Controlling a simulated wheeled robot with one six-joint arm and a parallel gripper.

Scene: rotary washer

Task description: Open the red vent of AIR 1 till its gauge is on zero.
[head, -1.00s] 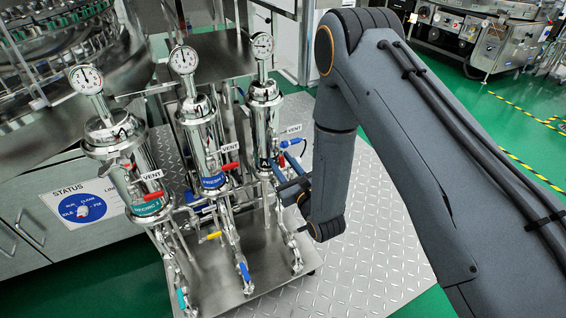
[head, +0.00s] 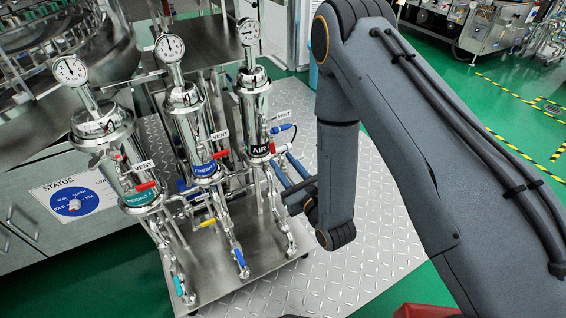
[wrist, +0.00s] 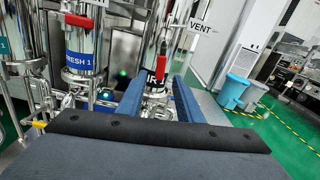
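The AIR 1 housing (head: 255,110) is the rightmost of three upright steel housings, with a black label (head: 260,150) that also shows in the wrist view (wrist: 153,77). Its round gauge (head: 249,31) is on top; the reading is too small to tell. A small red part (head: 272,147) shows by the label, and a red part (wrist: 168,57) shows above the label in the wrist view. My gripper (head: 285,168) is below right of the label, its fingers (wrist: 158,90) apart and empty, the label beyond them.
The FRESH 1 housing (head: 189,125) with a red handle (head: 220,154) and the left housing (head: 110,150) with another (head: 146,186) stand close by. Pipes and coloured valves are below. The metal floor plate (head: 345,240) is clear at right.

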